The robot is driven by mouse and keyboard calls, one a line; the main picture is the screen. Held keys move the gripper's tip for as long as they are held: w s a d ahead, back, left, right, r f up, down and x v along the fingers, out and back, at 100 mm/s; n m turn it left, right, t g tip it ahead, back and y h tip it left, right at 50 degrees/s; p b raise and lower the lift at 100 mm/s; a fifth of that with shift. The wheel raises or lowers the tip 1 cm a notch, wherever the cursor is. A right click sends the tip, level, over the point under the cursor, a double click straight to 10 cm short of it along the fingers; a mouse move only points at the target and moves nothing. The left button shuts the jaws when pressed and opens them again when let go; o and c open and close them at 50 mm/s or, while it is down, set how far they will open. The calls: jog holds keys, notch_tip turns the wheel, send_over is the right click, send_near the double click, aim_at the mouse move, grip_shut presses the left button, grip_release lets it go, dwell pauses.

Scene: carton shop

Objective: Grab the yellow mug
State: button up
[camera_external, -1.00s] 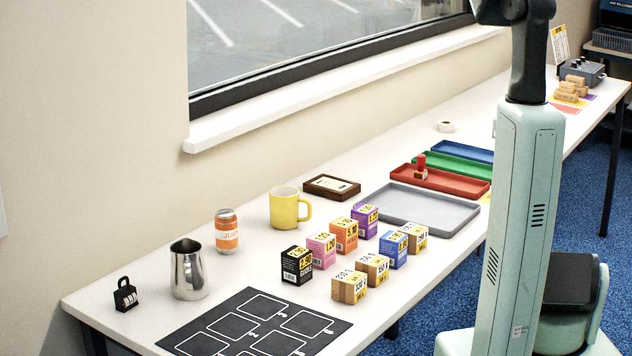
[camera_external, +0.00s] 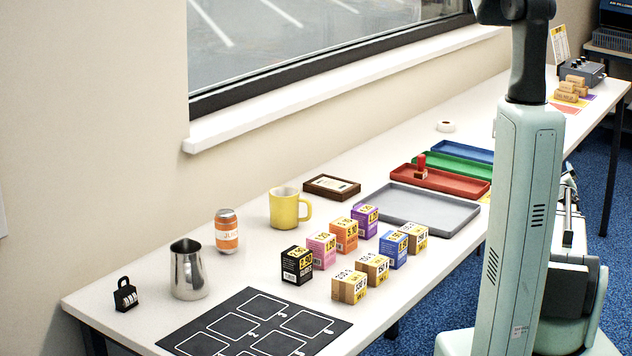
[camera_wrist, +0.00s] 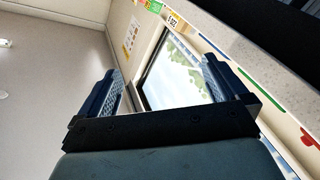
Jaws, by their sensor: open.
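The yellow mug (camera_external: 284,208) stands upright on the white table in the external view, its handle toward the right. It does not show in the wrist view. My gripper (camera_wrist: 165,82) shows in the wrist view with its two dark fingers spread wide apart and nothing between them. It faces the window and wall and is well away from the mug. In the external view my column hides much of the arm.
Near the mug are an orange can (camera_external: 227,232), a brown framed box (camera_external: 331,187) and several small cartons (camera_external: 344,236). A metal pitcher (camera_external: 188,270) and a black padlock (camera_external: 125,295) stand left. A grey tray (camera_external: 459,224) lies right; a window (camera_external: 300,50) is behind.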

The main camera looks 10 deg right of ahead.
jog(key=w+a+r+g, duration=0.1)
jog(key=w+a+r, duration=0.6)
jog(key=a, duration=0.2)
jog(key=w+a+g+y, duration=0.1)
jog(key=w+a+g, duration=0.25)
jog(key=a, duration=1.05)
notch_tip(320, 180, up, 6)
jog(key=n+g+y, duration=0.8)
jog(key=g, duration=0.3)
send_over(285, 206)
jog(key=w+d, duration=0.1)
jog(key=d, duration=0.4)
jog(key=shift+w+a+r, duration=0.1)
jog(key=shift+w+a, duration=0.05)
jog(key=x, duration=0.8)
jog(key=shift+w+a, duration=0.15)
jog(key=shift+a, duration=0.05)
jog(key=shift+t, duration=0.25)
jog(key=shift+s+x, duration=0.2)
jog(key=shift+x, duration=2.5)
jog(key=shift+y, duration=0.3)
jog(key=shift+c, duration=0.3)
